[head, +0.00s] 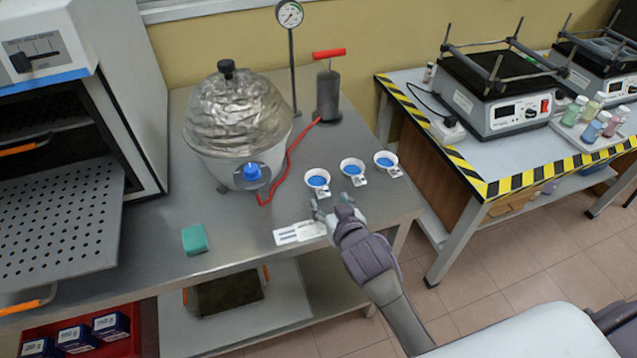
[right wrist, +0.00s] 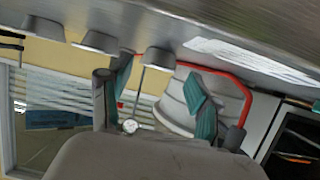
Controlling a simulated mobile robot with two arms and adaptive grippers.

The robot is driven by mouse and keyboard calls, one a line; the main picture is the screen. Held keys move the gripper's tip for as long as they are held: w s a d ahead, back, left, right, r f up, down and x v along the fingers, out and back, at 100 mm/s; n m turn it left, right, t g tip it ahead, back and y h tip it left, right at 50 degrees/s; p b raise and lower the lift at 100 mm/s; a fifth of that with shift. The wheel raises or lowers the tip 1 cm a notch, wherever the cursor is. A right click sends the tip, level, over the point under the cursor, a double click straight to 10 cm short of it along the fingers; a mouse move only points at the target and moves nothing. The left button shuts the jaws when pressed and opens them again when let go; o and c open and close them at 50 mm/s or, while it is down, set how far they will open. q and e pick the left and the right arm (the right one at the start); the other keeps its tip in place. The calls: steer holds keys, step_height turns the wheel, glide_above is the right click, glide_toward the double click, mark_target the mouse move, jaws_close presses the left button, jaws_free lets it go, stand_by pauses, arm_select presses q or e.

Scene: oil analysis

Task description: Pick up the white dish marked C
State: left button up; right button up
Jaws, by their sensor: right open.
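Three small white dishes with blue inside stand in a slanting row on the steel bench: a left one (head: 311,190), a middle one (head: 352,177) and a right one (head: 380,154). Each has a small label tab at its front, too small to read, so I cannot tell which is marked C. My right gripper (head: 335,207) is open and empty, low over the bench just in front of the left dish. In the upside-down right wrist view, one dish (right wrist: 158,58) shows beyond and between the spread teal fingertips (right wrist: 162,82). My left gripper is not in view.
A silver-covered vessel (head: 235,115) with a red hose (head: 288,160) stands behind the dishes, beside a black hand pump (head: 328,95). A white label card (head: 299,233) lies left of my gripper. A green block (head: 194,239) sits farther left. The bench between is clear.

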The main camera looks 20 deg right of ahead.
mark_target(324, 195)
steer(key=x, duration=0.4)
steer(key=shift+w+a, duration=0.15)
steer(key=shift+a, duration=0.05)
jaws_close()
